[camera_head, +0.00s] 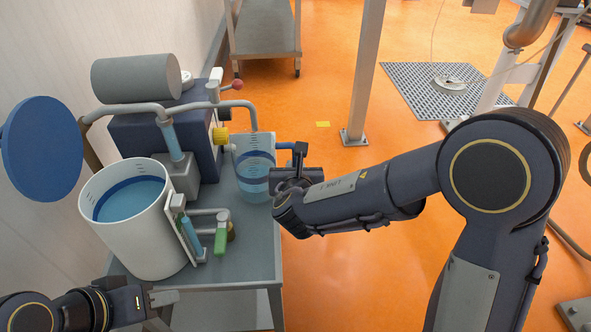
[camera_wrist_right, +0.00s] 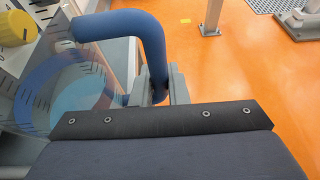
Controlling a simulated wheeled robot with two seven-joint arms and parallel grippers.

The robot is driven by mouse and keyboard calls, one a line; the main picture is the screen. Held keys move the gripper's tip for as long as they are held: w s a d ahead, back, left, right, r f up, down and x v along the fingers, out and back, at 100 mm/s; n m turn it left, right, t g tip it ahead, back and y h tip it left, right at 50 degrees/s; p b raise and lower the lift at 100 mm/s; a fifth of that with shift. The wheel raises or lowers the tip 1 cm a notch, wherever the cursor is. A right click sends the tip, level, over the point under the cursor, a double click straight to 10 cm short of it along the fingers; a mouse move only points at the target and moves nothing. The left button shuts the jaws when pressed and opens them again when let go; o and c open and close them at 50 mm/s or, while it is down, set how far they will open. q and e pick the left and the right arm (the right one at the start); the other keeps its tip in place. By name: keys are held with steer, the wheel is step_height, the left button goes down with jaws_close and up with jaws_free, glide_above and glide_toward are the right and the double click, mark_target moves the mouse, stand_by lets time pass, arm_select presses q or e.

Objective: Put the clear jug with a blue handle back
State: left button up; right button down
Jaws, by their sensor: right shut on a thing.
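The clear jug (camera_head: 256,168) with a blue handle stands upright at the right side of the grey cart, under the curved outlet pipe, with blue liquid in it. Its blue handle (camera_wrist_right: 152,40) shows large in the right wrist view, with the clear jug wall (camera_wrist_right: 60,75) to its left. My right gripper (camera_head: 292,172) is shut on the handle, its fingers around the lower part in the right wrist view (camera_wrist_right: 158,85). Whether the jug's base touches the cart top cannot be told. My left gripper (camera_head: 163,298) is at the lower left, beside the cart's front, apart from the jug; its fingertips are small.
A white bucket (camera_head: 150,240) of blue liquid stands at the cart's front left. A dark blue pump unit (camera_head: 135,135) with a yellow knob (camera_head: 220,136) and pipes is behind. A green-handled valve (camera_head: 221,238) stands near the jug. The grey cart top (camera_head: 255,250) is clear in front.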

steer(key=shift+w+f+b, duration=0.4)
steer(key=shift+w+f, duration=0.05)
steer(key=shift+f, duration=0.1)
steer(key=shift+f, duration=0.15)
steer(key=c, duration=1.9)
jaws_free()
steer(key=shift+f, duration=0.1)
steer(key=o, duration=0.5)
